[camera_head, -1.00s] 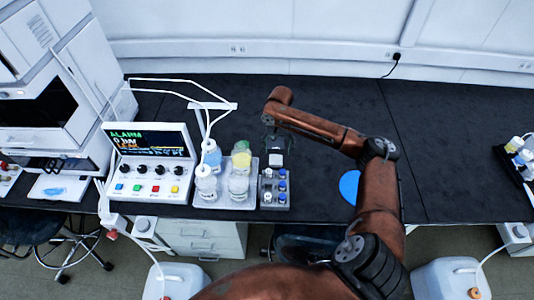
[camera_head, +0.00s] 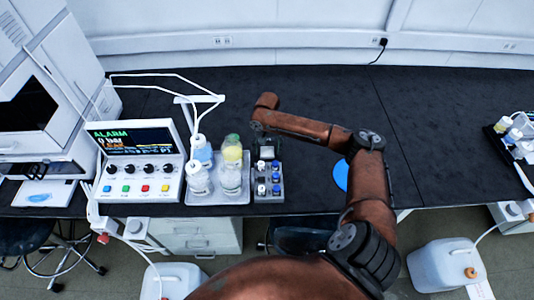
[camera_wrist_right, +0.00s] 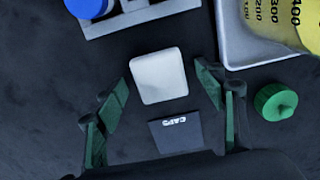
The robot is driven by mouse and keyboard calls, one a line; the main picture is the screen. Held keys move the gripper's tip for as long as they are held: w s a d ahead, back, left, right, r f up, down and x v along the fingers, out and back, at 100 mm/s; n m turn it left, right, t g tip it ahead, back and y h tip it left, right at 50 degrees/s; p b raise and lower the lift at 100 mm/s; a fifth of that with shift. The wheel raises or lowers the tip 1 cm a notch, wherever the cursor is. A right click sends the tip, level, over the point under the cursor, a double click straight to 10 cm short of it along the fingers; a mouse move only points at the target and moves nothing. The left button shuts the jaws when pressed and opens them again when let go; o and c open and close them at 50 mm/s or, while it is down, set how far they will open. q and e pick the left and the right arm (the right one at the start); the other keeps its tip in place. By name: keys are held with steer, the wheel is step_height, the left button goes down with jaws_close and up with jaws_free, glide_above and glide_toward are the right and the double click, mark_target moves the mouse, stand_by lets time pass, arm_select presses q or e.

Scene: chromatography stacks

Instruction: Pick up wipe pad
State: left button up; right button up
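The wipe pad, a small white square with rounded corners, lies on the black bench behind the vial rack in the head view (camera_head: 266,153). In the right wrist view the pad (camera_wrist_right: 158,76) is ahead of the fingertips' gap. My right gripper (camera_wrist_right: 160,92) is open, with a green-padded finger on each side of the pad; neither finger visibly touches it. In the head view my right gripper (camera_head: 267,142) hangs over the bench at the pad and is partly hidden by its own arm. My left gripper is not in view.
A grey vial rack (camera_head: 262,195) with blue and white caps stands just in front of the pad. A tray of bottles (camera_head: 215,198) is to its left. A dark "CAPS" plate (camera_wrist_right: 175,133) lies beside the pad.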

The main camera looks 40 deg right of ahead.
mark_target(267, 151)
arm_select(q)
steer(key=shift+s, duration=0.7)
arm_select(e)
steer(key=c, duration=0.9)
arm_select(q)
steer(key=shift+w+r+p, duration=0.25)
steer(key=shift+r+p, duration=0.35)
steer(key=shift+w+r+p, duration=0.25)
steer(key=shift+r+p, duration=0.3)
steer(key=shift+p, duration=0.05)
arm_select(e)
step_height(267, 151, up, 10)
